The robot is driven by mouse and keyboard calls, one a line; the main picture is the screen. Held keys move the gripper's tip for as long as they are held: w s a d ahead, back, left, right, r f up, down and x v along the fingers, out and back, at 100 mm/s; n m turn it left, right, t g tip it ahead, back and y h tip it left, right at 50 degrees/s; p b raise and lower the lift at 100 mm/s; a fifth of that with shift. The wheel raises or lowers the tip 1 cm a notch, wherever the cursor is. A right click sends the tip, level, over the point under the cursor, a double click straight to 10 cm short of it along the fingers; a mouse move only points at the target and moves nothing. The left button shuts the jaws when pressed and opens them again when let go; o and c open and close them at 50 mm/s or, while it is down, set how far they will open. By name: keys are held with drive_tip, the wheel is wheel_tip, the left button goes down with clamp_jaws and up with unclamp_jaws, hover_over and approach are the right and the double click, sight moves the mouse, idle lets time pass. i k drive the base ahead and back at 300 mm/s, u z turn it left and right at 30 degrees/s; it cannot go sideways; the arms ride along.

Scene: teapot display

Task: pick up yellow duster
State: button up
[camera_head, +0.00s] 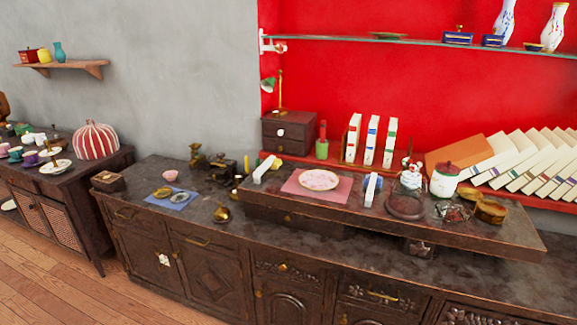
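I cannot pick out a yellow duster for certain. A small, upright yellow object (246,164) stands on the dark cabinet top, just left of the raised board; it is too small to tell what it is. My gripper is not in view.
The long dark cabinet (135,172) holds a blue mat (171,200), a pink cup (171,176) and small brass pieces. A raised board (465,240) carries a pink mat with a plate, jars and a dark dish (405,207). Books line the red wall. Wooden floor (45,285) is clear at front left.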

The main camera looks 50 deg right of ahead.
sight(272, 162)
drive_tip(key=z, duration=5)
drive_tip(key=i, duration=0.1)
drive_tip(key=u, duration=3.7)
drive_tip(key=k, duration=0.95)
drive_tip(key=u, duration=0.15)
drive_tip(key=i, duration=0.9)
